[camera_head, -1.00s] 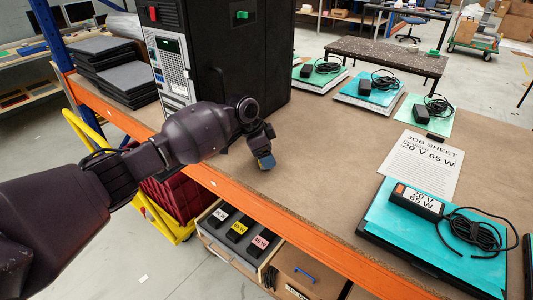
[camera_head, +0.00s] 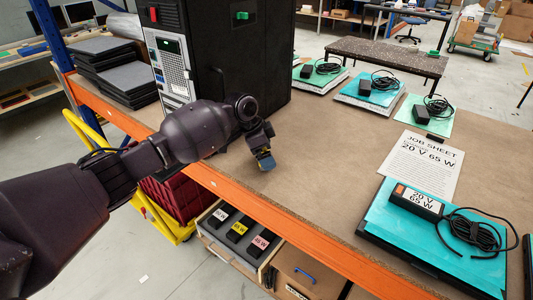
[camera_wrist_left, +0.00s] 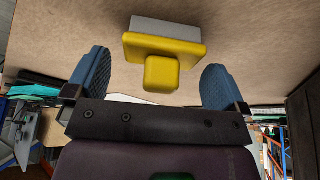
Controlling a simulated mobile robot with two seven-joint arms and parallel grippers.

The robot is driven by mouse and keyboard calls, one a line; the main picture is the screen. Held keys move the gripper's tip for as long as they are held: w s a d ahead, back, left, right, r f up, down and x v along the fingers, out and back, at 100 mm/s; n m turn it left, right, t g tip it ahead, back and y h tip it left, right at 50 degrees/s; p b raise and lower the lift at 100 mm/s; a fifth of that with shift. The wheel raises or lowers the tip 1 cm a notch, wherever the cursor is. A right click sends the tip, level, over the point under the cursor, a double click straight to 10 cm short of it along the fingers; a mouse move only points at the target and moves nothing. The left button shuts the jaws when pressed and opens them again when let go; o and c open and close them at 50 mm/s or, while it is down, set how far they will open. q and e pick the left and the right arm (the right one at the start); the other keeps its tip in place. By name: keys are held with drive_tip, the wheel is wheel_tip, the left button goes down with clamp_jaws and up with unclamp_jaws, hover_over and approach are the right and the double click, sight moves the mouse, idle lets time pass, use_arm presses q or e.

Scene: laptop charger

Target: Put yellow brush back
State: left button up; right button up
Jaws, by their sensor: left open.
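The yellow brush (camera_wrist_left: 165,48) has a yellow block with a stubby yellow handle and a pale grey-white face on its far side. It shows in the left wrist view, centred over the brown worktop. My left gripper (camera_wrist_left: 155,78) is open, its blue pads on either side of the handle with a gap at each side. In the head view my left gripper (camera_head: 265,162) hangs at the worktop's front left, by the black computer tower; only a small yellow patch shows there, and the brush is mostly hidden. My right gripper is not in view.
The black computer tower (camera_head: 235,60) stands close behind my left arm. A job sheet (camera_head: 422,165) and a laptop with a charger (camera_head: 415,200) lie to the right. The worktop (camera_head: 320,150) between is clear.

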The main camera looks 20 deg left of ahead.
use_arm(q)
drive_tip(key=p+v, duration=0.1)
drive_tip(key=v, duration=1)
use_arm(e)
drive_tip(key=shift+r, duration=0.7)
use_arm(q)
drive_tip(key=shift+a, duration=0.1)
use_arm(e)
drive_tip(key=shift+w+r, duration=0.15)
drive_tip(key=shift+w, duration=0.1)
